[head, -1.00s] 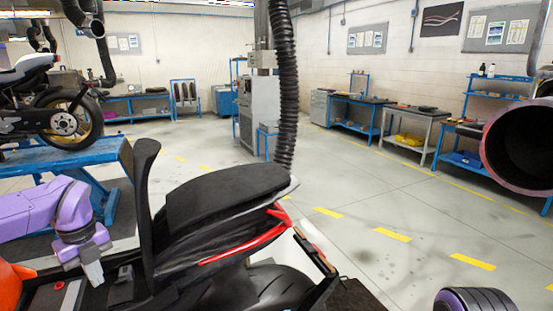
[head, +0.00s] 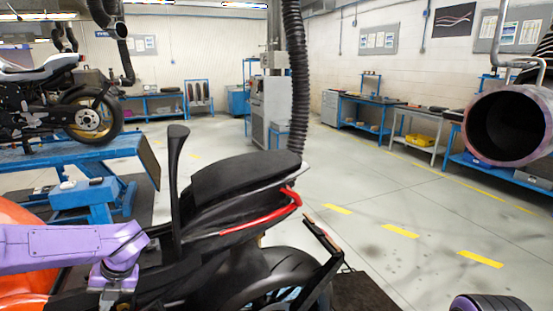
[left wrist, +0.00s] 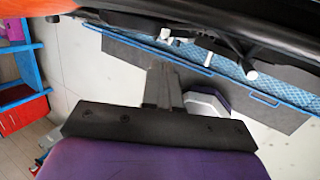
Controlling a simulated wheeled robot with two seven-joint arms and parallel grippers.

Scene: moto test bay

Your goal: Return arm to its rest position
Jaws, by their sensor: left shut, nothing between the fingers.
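My left arm comes in from the left in the head view, purple, beside the motorcycle's black seat (head: 235,175). My left gripper (head: 108,300) points down at the lower left, close to the bike's near side, and its tips are cut by the bottom edge. In the left wrist view the left gripper's fingers (left wrist: 163,85) are together and empty. Below the fingers, that view shows floor and part of the bike along the top. I cannot tell whether the gripper touches the bike. My right gripper is not in view.
A second motorcycle (head: 65,105) stands on a blue lift (head: 80,150) at the left. A black hose (head: 297,80) hangs behind the seat. A large exhaust nozzle (head: 515,125) is at the right. Open floor (head: 385,205) lies right of the near bike.

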